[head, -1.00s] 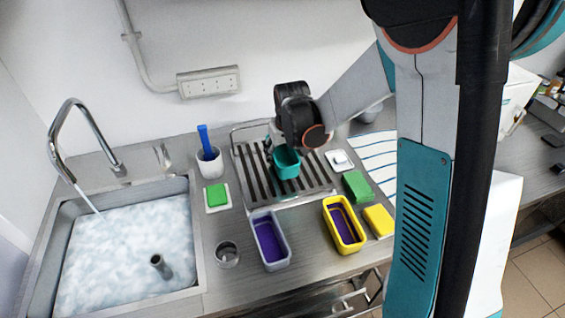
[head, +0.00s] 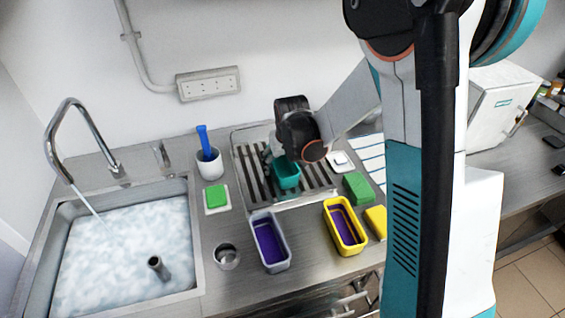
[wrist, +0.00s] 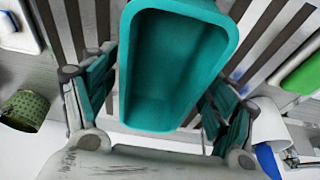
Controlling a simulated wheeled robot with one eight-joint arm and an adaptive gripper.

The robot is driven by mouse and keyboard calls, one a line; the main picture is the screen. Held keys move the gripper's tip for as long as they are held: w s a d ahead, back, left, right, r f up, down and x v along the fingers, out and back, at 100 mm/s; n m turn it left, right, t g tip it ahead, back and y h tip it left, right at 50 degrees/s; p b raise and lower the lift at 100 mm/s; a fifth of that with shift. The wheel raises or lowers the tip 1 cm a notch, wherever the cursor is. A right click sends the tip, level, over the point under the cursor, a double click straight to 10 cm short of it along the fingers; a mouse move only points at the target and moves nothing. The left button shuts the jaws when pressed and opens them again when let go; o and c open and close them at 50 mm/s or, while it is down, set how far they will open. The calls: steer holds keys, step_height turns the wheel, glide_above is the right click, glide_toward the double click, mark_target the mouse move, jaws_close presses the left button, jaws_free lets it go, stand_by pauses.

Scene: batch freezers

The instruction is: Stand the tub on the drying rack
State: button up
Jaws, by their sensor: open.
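The teal tub (head: 288,177) is at the drying rack (head: 316,182), over its dark slats, with its open mouth showing. In the wrist view the tub (wrist: 178,65) fills the middle, and the rack's slats (wrist: 262,40) show behind it. My gripper (head: 277,166) is open around the tub. In the wrist view its fingers (wrist: 158,88) stand on both sides of the tub, with a visible gap at the right. The tub's underside and its contact with the rack are hidden.
A water-filled sink (head: 125,245) is at the left. A grey-blue tub (head: 270,243) and a yellow tub (head: 344,227) stand in front of the rack. A white cup with a blue brush (head: 209,164) and a green sponge (head: 217,197) are left of it. A green block (head: 357,188) is at its right.

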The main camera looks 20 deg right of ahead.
steer(key=shift+r, duration=0.1)
steer(key=p+v, duration=0.3)
steer(key=v, duration=0.9)
steer(key=s+r+t, duration=0.2)
steer(key=s+r, duration=0.3)
steer(key=s, duration=0.6)
steer(key=s+r+t, duration=0.1)
steer(key=s+r, duration=0.4)
steer(key=s, duration=0.7)
steer(key=shift+t, duration=0.4)
steer(key=shift+r, duration=0.1)
